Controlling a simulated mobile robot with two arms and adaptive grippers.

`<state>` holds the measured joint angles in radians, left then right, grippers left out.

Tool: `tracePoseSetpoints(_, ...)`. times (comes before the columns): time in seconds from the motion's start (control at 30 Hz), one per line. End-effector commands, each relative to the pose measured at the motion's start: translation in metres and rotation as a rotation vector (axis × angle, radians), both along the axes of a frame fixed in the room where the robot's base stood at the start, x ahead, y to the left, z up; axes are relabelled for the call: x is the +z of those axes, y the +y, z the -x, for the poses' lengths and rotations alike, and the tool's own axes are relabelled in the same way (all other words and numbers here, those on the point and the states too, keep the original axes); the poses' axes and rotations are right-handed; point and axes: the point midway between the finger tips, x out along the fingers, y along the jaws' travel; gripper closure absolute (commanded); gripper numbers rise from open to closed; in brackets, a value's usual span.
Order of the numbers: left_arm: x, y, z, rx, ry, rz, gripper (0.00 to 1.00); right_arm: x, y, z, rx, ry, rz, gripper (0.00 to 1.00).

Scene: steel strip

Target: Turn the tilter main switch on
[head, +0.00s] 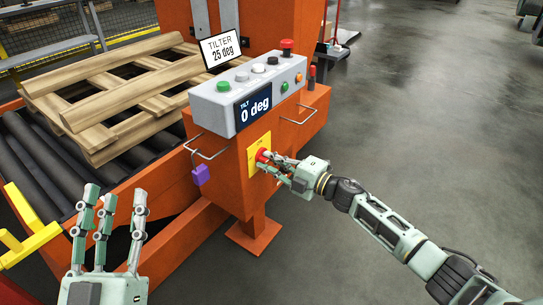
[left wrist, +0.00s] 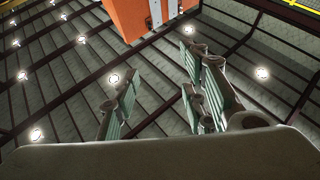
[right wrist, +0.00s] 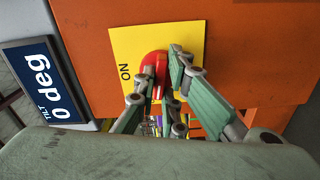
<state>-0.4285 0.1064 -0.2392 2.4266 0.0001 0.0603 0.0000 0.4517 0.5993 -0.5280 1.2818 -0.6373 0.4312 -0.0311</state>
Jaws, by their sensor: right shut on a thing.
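The main switch is a red rotary knob (head: 262,156) on a yellow plate (head: 254,163) on the orange front of the tilter. In the right wrist view the red knob (right wrist: 155,68) sits between my fingers, and the yellow plate (right wrist: 125,45) carries the word ON beside it. My right gripper (head: 271,161) is shut on the knob, and its fingers hide part of it. My left gripper (head: 105,215) is open and empty, raised at the lower left of the head view, away from the switch. The display (head: 255,107) reads TILT 0 deg.
A grey control box (head: 225,98) with several coloured buttons sits above the switch. A sign (head: 221,48) reads TILTER 25 deg. Wire handles (head: 207,150) stick out on both sides, with a purple padlock (head: 200,176) at the left. A wooden pallet (head: 110,100) lies on rollers.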

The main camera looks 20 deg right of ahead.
Motion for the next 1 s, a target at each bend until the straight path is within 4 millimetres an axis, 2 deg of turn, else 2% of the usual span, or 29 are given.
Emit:
tracePoseSetpoints(0.1, -0.033, 0.002, -0.014, 0.012, 0.193, -0.054, 0.60, 0.003, 0.000, 0.000, -0.001, 0.044, -0.053, 1.00)
tracePoseSetpoints(0.2, -0.065, 0.005, -0.019, 0.022, 0.351, -0.096, 0.60, 0.003, 0.000, 0.000, 0.000, 0.080, -0.101, 1.00)
tracePoseSetpoints(0.33, -0.107, 0.011, -0.016, 0.033, 0.555, -0.148, 0.60, 0.003, 0.000, 0.000, -0.001, 0.128, -0.161, 1.00)
tracePoseSetpoints(0.47, -0.147, 0.020, -0.004, 0.045, 0.753, -0.198, 0.60, 0.002, 0.000, 0.000, -0.001, 0.177, -0.223, 1.00)
tracePoseSetpoints(0.7, -0.210, 0.041, 0.041, 0.067, 1.113, -0.280, 0.60, 0.002, 0.000, 0.000, 0.001, 0.275, -0.350, 1.00)
tracePoseSetpoints(0.87, -0.241, 0.056, 0.085, 0.078, 1.348, -0.330, 0.60, 0.002, 0.000, 0.000, 0.000, 0.348, -0.441, 1.00)
tracePoseSetpoints(1.0, -0.259, 0.070, 0.129, 0.089, 1.550, -0.370, 0.60, 0.002, 0.000, 0.000, -0.001, 0.418, -0.532, 1.00)
